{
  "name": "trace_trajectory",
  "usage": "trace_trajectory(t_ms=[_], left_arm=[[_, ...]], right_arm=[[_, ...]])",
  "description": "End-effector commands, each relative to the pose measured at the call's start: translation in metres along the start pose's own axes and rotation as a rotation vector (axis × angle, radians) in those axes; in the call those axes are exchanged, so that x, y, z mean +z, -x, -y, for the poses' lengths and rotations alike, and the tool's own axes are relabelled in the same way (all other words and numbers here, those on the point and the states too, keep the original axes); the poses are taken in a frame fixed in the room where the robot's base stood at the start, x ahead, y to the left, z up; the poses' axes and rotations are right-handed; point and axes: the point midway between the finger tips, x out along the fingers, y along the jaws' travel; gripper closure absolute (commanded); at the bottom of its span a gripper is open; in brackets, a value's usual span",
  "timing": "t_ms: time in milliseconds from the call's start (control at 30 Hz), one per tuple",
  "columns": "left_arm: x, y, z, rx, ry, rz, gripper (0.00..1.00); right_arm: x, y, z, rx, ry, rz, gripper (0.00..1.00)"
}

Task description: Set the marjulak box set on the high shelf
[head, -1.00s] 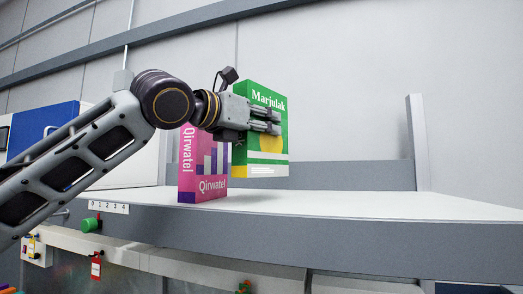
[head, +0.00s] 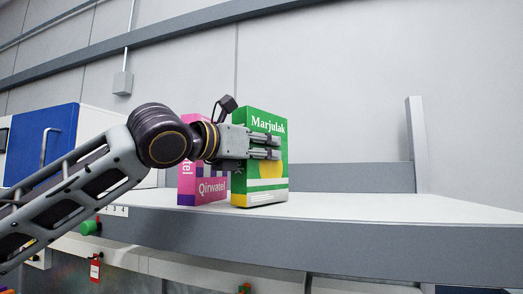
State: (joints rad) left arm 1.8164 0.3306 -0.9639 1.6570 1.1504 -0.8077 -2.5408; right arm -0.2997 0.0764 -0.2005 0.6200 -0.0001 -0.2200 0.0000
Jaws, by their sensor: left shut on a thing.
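The green Marjulak box (head: 262,185), with white lettering and a yellow patch, is upright over the high shelf (head: 380,207). Its bottom edge is at the shelf's surface and looks to be touching it. My left gripper (head: 268,146) is shut on the Marjulak box, with its fingers across the box's upper front. My right gripper is not in view.
A pink and purple Qirwatel box (head: 211,188) stands on the shelf just left of the Marjulak box, partly behind my left arm. The shelf to the right is bare up to a grey upright post (head: 416,145). A blue-doored cabinet (head: 42,142) is at far left.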

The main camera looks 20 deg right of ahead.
Motion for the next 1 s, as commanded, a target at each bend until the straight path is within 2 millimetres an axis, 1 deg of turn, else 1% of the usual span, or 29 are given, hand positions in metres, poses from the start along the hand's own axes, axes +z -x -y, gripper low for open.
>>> trace_trajectory(t_ms=[500,533,600,667,700,1000], left_arm=[[-0.0041,0.0006,-0.0002,0.0,-0.001,0.003,0.97],[-0.0048,0.0002,-0.0003,0.001,-0.001,0.001,0.56],[-0.0048,0.0002,-0.0003,0.001,0.0,0.001,0.47],[-0.0048,0.0002,-0.0003,0.001,0.0,0.001,0.4],[-0.0048,0.0002,-0.0002,0.001,0.0,0.001,0.39],[-0.0044,0.0002,-0.0001,0.001,0.0,0.001,0.39]], right_arm=[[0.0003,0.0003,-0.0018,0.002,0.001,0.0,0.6],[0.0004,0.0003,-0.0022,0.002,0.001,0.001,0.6],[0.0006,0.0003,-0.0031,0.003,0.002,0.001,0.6],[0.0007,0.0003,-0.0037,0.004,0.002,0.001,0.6],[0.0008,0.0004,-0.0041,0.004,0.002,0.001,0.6],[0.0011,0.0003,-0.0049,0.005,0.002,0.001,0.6]])
